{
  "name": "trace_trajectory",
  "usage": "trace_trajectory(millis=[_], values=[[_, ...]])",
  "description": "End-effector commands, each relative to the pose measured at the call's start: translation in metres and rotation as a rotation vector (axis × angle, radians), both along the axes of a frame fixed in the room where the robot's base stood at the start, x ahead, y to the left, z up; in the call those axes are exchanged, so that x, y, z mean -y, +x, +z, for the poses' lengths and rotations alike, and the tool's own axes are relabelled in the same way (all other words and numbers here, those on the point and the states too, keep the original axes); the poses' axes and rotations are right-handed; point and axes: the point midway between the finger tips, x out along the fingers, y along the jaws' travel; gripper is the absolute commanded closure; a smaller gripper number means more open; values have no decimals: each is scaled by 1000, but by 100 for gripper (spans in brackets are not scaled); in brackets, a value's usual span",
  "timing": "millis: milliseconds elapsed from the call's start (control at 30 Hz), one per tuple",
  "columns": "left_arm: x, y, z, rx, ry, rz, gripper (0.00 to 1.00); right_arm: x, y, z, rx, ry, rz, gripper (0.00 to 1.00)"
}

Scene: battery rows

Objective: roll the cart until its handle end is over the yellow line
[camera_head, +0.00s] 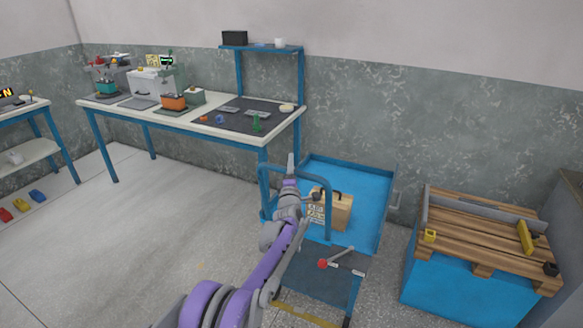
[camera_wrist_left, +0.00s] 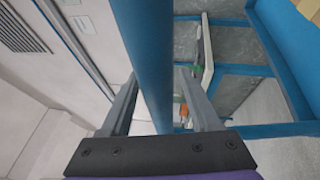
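The cart is a blue flat platform (camera_head: 365,185) by the wall, with a raised blue tube handle (camera_head: 328,215) at its near left end. My left arm reaches in from below, and my left gripper (camera_head: 291,165) is at the handle. In the left wrist view, a blue tube (camera_wrist_left: 150,60) passes between the two fingers of the gripper (camera_wrist_left: 160,85). The fingers stand apart, with a gap showing on the right; contact on the left is unclear. Part of a yellow line (camera_head: 305,314) shows on the floor at the bottom. My right gripper is not in view.
A wooden-brown case (camera_head: 340,210) stands on the cart. A dark stand (camera_head: 318,280) with a red-knobbed lever is in front. A blue crate with a wooden top (camera_head: 470,290) is at right. A workbench (camera_head: 150,108) is behind; the floor at left is clear.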

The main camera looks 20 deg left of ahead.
Motion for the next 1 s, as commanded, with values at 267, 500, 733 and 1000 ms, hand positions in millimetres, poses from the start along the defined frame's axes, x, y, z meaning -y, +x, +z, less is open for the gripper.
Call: trace_trajectory(millis=[267,500,733,1000], values=[[0,-2,0,0,0,0,38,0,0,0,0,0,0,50],[12,-33,-6,0,-1,-1,38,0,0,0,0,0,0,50],[26,-76,-14,0,0,-1,38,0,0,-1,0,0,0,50],[34,-100,-19,0,-1,0,38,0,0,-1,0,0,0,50]])
